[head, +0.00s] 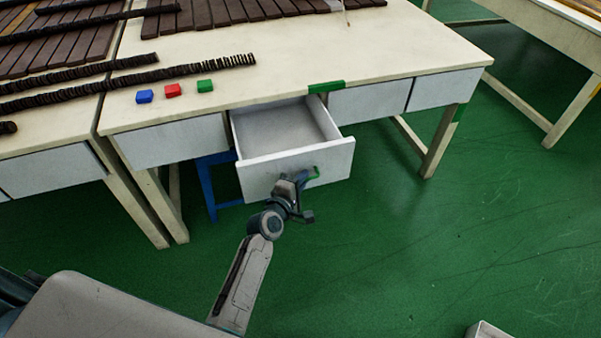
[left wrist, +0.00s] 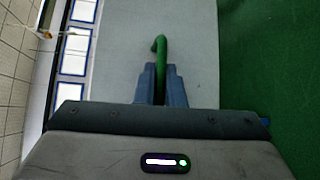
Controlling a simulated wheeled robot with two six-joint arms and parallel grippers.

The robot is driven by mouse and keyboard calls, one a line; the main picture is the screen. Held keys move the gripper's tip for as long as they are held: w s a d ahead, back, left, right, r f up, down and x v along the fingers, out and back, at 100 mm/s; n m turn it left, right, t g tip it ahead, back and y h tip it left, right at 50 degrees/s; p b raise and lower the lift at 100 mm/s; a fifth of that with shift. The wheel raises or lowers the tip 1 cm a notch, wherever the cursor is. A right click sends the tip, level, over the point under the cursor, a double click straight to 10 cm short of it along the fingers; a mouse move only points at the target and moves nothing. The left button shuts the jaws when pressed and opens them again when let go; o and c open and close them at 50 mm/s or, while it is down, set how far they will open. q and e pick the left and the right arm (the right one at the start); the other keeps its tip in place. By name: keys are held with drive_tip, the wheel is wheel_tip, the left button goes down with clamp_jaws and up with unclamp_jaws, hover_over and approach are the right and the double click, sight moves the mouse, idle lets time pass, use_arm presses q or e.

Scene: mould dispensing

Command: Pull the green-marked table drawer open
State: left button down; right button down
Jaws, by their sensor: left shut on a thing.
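The white table drawer (head: 262,181) stands pulled out from the table's front, and its empty inside shows in the head view. A green mark (head: 326,87) is on the table edge above it. The green handle (head: 316,172) is on the drawer's front. In the left wrist view the green handle (left wrist: 161,56) rises between the two fingers. My left gripper (head: 302,178) is at the drawer front, and in the left wrist view its fingers (left wrist: 161,85) are shut on the handle. My right gripper is not in view.
The table (head: 400,45) carries blue (head: 144,96), red (head: 173,90) and green (head: 205,86) blocks, dark bars and dark ridged strips. Other drawers beside the open one are shut. A blue stool-like frame (head: 206,185) stands under the table.

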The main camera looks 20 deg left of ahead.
use_arm(q)
drive_tip(key=shift+s+d, duration=0.65)
drive_tip(key=shift+s, duration=0.3)
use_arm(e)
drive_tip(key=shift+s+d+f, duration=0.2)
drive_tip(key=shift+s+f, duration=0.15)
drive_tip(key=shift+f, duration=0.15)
use_arm(q)
drive_tip(key=c, duration=1.5)
unclamp_jaws()
drive_tip(key=v, duration=1)
drive_tip(key=shift+s, duration=0.35)
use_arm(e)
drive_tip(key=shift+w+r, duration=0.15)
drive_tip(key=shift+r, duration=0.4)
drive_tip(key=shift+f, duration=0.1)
